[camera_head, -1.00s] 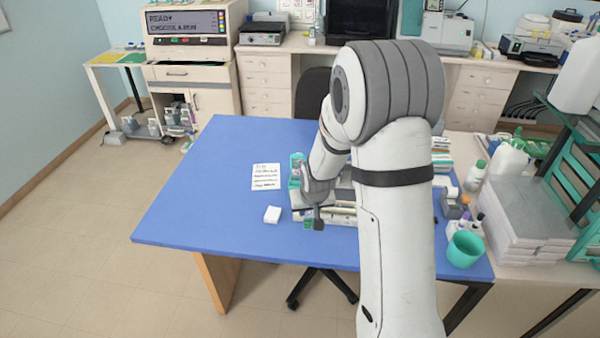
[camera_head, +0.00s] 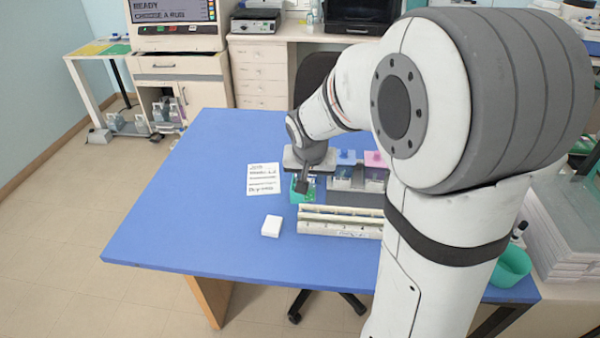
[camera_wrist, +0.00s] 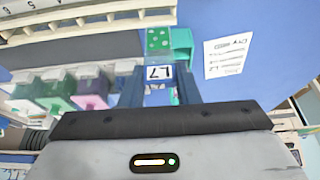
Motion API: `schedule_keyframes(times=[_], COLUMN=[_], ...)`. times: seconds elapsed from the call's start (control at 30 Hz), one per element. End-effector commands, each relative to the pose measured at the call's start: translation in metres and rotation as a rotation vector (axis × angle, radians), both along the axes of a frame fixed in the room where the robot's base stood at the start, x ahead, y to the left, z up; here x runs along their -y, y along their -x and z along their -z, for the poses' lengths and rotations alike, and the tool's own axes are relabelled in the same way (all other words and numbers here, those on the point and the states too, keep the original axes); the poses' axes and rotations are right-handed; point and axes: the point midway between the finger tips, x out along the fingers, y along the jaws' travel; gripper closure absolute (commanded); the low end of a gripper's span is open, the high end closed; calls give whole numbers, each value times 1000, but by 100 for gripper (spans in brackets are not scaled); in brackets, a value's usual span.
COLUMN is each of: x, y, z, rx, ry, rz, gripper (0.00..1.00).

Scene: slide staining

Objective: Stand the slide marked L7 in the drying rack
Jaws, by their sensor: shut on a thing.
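The slide marked L7 (camera_wrist: 158,72) is between the two fingertips of my gripper (camera_wrist: 158,88) in the wrist view. Its white label appears upside down; the rest of it is hard to make out. In the head view my gripper (camera_head: 303,184) points down at a small green holder (camera_head: 296,196), which also shows in the wrist view (camera_wrist: 181,40). I cannot tell whether the slide touches the holder. A long white slotted rack (camera_head: 335,229), seemingly the drying rack, lies in front and to the right of my gripper. My arm hides its right end.
The left half of the blue table (camera_head: 190,200) is clear.

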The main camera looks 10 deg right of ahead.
Motion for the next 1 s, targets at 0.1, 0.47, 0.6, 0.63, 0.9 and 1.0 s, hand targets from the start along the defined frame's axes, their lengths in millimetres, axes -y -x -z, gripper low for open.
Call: schedule_keyframes(times=[0.1,0.47,0.6,0.63,0.9,1.0], x=[0,-6,-7,-7,-8,-8], y=[2,2,2,2,2,2], z=[0,18,28,30,49,56], rx=[1,0,-1,-1,0,0], ry=[3,3,3,2,2,2], rz=[7,-9,-10,-11,-12,-13], gripper=[94,94,94,94,94,94])
